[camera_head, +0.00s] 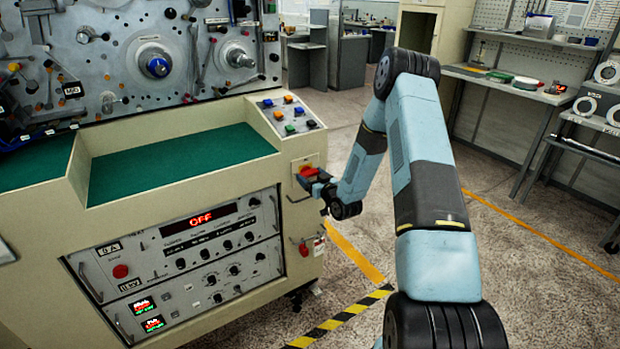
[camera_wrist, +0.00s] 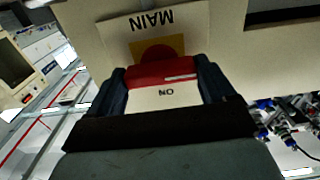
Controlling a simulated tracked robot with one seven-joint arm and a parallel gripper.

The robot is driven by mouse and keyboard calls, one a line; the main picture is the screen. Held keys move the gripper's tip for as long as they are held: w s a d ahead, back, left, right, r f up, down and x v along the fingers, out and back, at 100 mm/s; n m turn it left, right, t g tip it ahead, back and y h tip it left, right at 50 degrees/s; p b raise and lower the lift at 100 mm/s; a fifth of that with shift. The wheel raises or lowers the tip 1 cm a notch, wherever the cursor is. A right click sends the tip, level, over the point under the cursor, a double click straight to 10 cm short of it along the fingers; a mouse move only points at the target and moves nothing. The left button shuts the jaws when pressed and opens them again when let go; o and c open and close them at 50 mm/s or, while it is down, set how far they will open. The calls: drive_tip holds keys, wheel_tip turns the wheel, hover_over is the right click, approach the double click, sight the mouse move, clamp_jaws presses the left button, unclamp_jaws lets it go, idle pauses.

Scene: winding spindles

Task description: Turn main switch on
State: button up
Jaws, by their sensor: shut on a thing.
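The plate shows MAIN and ON upside down. My gripper (camera_head: 317,183) is at the switch, and in the wrist view its two dark fingers (camera_wrist: 166,82) are shut on the knob from both sides. The red display (camera_head: 201,218) on the cabinet front reads OFF.
A panel of coloured buttons (camera_head: 288,114) sits above the switch. Workbenches (camera_head: 520,90) stand at the right. The floor (camera_head: 540,260) between is open.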

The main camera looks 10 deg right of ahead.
drive_tip(key=shift+c, duration=0.7)
drive_tip(key=shift+a, duration=0.55)
drive_tip(key=shift+c, duration=0.4)
drive_tip(key=shift+d, duration=0.45)
drive_tip(key=m, duration=0.4)
drive_tip(key=shift+d+m, duration=0.1)
drive_tip(key=shift+m, duration=0.2)
drive_tip(key=m, duration=0.4)
drive_tip(key=shift+m, duration=0.3)
drive_tip(key=m, duration=0.5)
drive_tip(key=shift+d+f, duration=0.1)
drive_tip(key=shift+f+m, duration=0.1)
drive_tip(key=shift+m, duration=1.8)
drive_tip(key=shift+d, duration=0.1)
